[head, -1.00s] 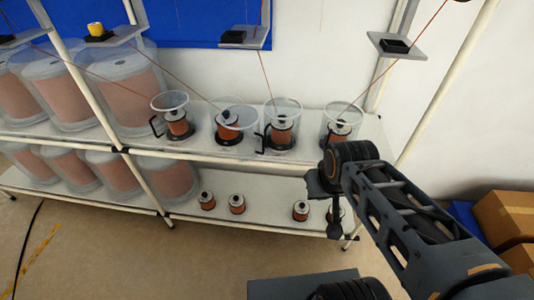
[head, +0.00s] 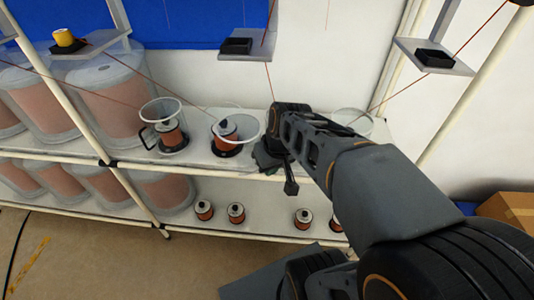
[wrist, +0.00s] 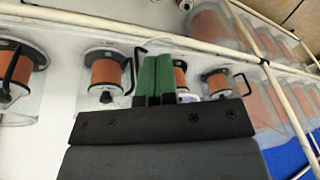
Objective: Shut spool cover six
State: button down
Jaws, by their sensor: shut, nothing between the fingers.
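Several copper spools with clear covers stand on the upper shelf; no number is legible, so I cannot tell which cover is six. In the head view the leftmost spool (head: 172,138) has a clear cover (head: 161,110) and a black handle (head: 149,138). The second spool (head: 226,140) has a tilted clear ring (head: 241,128) beside its top. My arm hides the others, except part of the rightmost cover (head: 353,121). My gripper (head: 291,187) is shut and empty at the shelf front. In the wrist view its green fingers (wrist: 153,75) are between a handled spool (wrist: 105,72) and a partly hidden one (wrist: 181,78).
Small spools (head: 236,212) stand on the lower shelf (head: 265,222). Large clear drums (head: 120,88) fill the left side. Trays (head: 245,48) hang above, with thin red wires crossing. A white post (head: 140,195) rises at the left; a cardboard box (head: 515,210) is at right.

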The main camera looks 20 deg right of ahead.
jog(key=w+d+f+n+t+y+b, duration=0.15)
jog(key=w+d+f+y, duration=0.4)
jog(key=w+d, duration=0.55)
jog(key=w+a+f, duration=0.1)
jog(key=a+f, duration=0.2)
jog(key=f, duration=0.4)
jog(key=shift+w+a+f+h, duration=0.15)
jog(key=shift+w+f+h, duration=0.2)
jog(key=shift+w, duration=0.05)
